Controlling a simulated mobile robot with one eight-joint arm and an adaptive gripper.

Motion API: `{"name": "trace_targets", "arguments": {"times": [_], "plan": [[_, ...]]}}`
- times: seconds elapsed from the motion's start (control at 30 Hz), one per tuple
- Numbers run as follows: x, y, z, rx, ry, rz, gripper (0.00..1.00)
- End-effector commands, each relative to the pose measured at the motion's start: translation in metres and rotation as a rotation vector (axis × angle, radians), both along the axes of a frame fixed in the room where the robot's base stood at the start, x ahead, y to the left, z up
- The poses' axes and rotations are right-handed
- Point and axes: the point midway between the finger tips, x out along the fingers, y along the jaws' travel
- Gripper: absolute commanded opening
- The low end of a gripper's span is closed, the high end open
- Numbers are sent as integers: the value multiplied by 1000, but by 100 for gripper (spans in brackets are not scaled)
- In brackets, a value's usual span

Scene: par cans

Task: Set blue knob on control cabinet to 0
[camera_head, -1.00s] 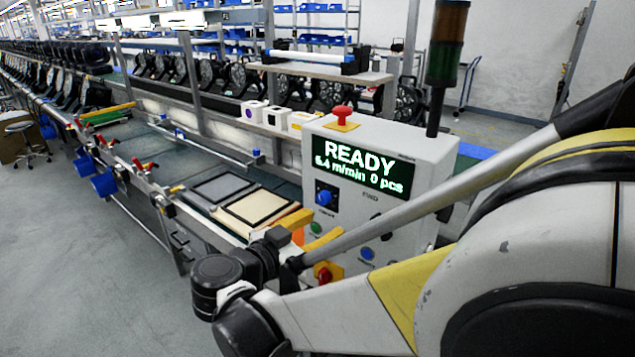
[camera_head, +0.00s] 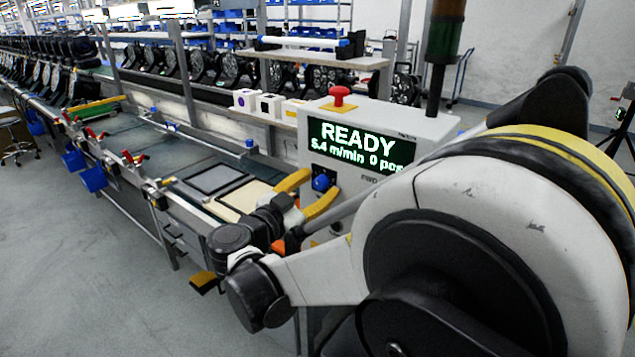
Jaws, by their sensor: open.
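The control cabinet (camera_head: 409,128) is a pale grey box with a green-on-black display reading READY and "5.4 m/min 0 pcs". The blue knob (camera_head: 320,183) is on its front panel, below the left part of the display. My gripper (camera_head: 323,181) is open, with one yellow finger on the upper left of the knob and the other on its lower right. I cannot tell whether the fingers touch the knob. The knob's pointer and scale marks are too small and partly covered to read. My arm hides much of the cabinet's lower front.
A red mushroom button (camera_head: 339,93) tops the cabinet, with a dark signal tower (camera_head: 444,50) behind it. The conveyor line (camera_head: 205,160) runs away to the left, with framed panels and small boxes on it. Grey floor (camera_head: 75,270) is largely open at front left.

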Motion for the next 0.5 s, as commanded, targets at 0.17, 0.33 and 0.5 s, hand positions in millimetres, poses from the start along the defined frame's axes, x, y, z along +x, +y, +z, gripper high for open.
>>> {"name": "trace_targets", "arguments": {"times": [0.17,0.33,0.5], "plan": [[1,-1,0,0,0,1,49],[1,-1,0,0,0,0,30],[1,-1,0,0,0,0,0]]}}
